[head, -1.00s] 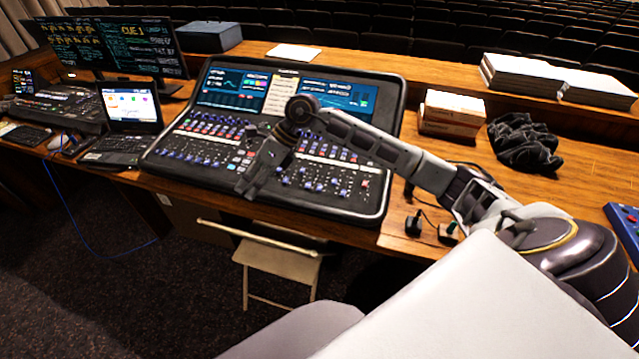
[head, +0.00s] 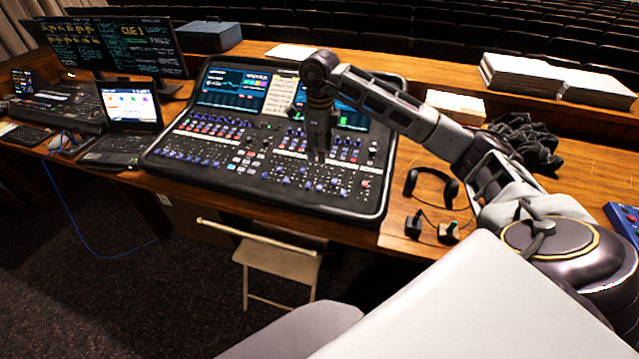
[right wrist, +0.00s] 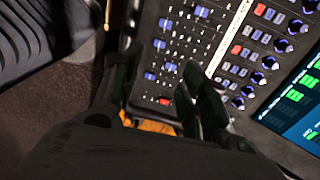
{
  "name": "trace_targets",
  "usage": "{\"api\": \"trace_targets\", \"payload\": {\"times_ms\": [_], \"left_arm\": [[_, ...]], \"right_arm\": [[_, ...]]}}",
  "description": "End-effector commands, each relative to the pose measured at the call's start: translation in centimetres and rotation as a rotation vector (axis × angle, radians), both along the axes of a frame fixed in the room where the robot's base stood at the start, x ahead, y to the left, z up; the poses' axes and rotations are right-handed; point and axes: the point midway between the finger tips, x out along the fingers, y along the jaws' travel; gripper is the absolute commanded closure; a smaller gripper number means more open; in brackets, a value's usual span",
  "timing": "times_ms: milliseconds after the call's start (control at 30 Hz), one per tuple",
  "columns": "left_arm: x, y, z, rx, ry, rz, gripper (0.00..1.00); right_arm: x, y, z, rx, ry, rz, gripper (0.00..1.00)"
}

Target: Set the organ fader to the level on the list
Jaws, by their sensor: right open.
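The mixing desk (head: 228,188) lies on the wooden counter, with rows of blue-capped faders and knobs. A pale panel with lines of small text, perhaps the list (head: 281,97), sits between its screens; I cannot read it. My right gripper (head: 318,157) points down over the right part of the desk. In the right wrist view, its two dark fingers are apart and empty, with blue fader caps (right wrist: 170,67) just beyond them. I cannot tell which fader is the organ one, or whether a finger touches a cap. My left gripper is not in view.
A laptop (head: 126,112) and monitors (head: 135,48) stand at the left. Headphones (head: 432,184) and small black items lie right of the desk. A folding chair (head: 275,262) stands in front.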

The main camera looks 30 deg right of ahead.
Motion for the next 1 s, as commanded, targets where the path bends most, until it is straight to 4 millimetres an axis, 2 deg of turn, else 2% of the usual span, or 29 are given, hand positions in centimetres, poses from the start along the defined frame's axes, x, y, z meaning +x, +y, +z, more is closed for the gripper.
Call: {"api": "trace_targets", "payload": {"times_ms": [267,467,1000], "left_arm": [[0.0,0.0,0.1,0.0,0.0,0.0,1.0],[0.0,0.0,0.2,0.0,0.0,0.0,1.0],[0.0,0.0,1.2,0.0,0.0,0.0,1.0]], "right_arm": [[0.0,0.1,-0.4,0.002,0.001,0.0,0.57],[0.0,0.1,-1.7,0.002,0.001,0.0,0.57],[-0.1,0.1,-8.2,0.002,0.002,0.0,0.57]]}}
